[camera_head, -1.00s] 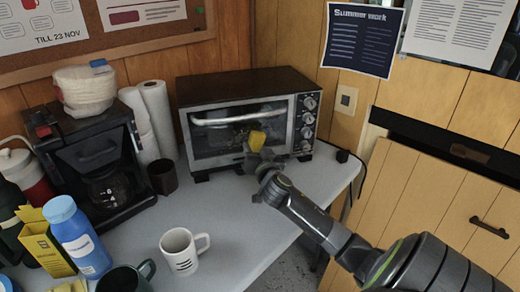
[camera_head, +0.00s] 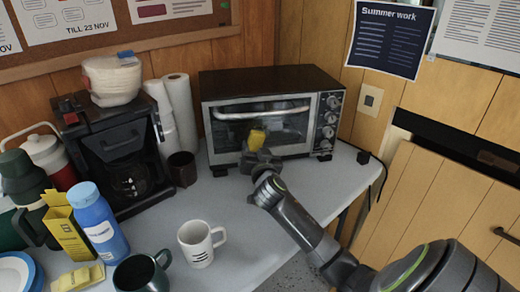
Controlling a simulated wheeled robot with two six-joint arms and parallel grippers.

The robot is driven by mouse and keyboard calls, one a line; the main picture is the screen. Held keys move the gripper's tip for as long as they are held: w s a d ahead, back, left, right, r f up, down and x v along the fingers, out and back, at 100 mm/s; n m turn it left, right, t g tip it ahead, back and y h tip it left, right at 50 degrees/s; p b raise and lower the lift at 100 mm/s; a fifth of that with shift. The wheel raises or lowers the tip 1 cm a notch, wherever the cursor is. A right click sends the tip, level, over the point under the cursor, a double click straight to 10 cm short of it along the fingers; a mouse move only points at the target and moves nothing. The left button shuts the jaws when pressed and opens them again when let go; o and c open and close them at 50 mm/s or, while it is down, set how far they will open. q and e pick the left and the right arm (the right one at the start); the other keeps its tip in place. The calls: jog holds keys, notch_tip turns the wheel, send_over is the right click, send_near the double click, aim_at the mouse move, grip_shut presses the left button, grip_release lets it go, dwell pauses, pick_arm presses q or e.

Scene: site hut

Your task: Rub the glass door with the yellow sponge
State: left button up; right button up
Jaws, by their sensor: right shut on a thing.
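The toaster oven with the glass door (camera_head: 228,131) stands at the back of the grey counter, its door closed with a light handle across the top. My right gripper (camera_head: 257,150) is in front of the door, shut on the yellow sponge (camera_head: 257,139). The sponge is held upright in front of the lower middle of the glass. I cannot tell whether it touches the glass. The gripper hides part of the door's lower edge. My left gripper is not in view.
A white mug (camera_head: 198,245) and a dark green mug (camera_head: 140,273) stand at the front of the counter (camera_head: 240,215). A coffee maker (camera_head: 112,150), paper rolls (camera_head: 180,115) and a dark cup (camera_head: 182,169) are left of the oven. A blue bottle (camera_head: 100,225) stands front left.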

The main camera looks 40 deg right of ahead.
aim_at(239, 142)
jog(key=shift+w+a+b, duration=0.15)
jog(key=shift+w+a, duration=0.1)
jog(key=shift+a, duration=0.35)
jog(key=shift+w+a+b, duration=0.1)
jog(key=shift+w+a, duration=0.2)
jog(key=shift+a, duration=0.3)
jog(key=shift+w+a+b, duration=0.15)
jog(key=shift+w+a, duration=0.1)
jog(key=shift+a, duration=0.35)
jog(key=shift+w+r+p, duration=0.1)
jog(key=shift+r+p, duration=0.25)
jog(key=shift+r, duration=0.2)
jog(key=shift+s+d+f, duration=0.1)
jog(key=shift+s+d, duration=0.5)
jog(key=shift+d, duration=0.6)
jog(key=shift+s+d, duration=0.6)
jog(key=shift+d, duration=0.6)
jog(key=shift+s+d+f, duration=0.1)
jog(key=shift+s+d, duration=0.5)
jog(key=shift+d, duration=0.6)
jog(key=shift+s+d+r, duration=0.1)
jog(key=shift+s+d, duration=0.15)
jog(key=shift+d, duration=0.35)
jog(key=shift+s+d+f, duration=0.1)
jog(key=shift+s+d, duration=0.2)
jog(key=shift+d, duration=0.35)
jog(key=shift+s+d+r, duration=0.1)
jog(key=shift+s+d, duration=0.15)
jog(key=shift+d, duration=0.35)
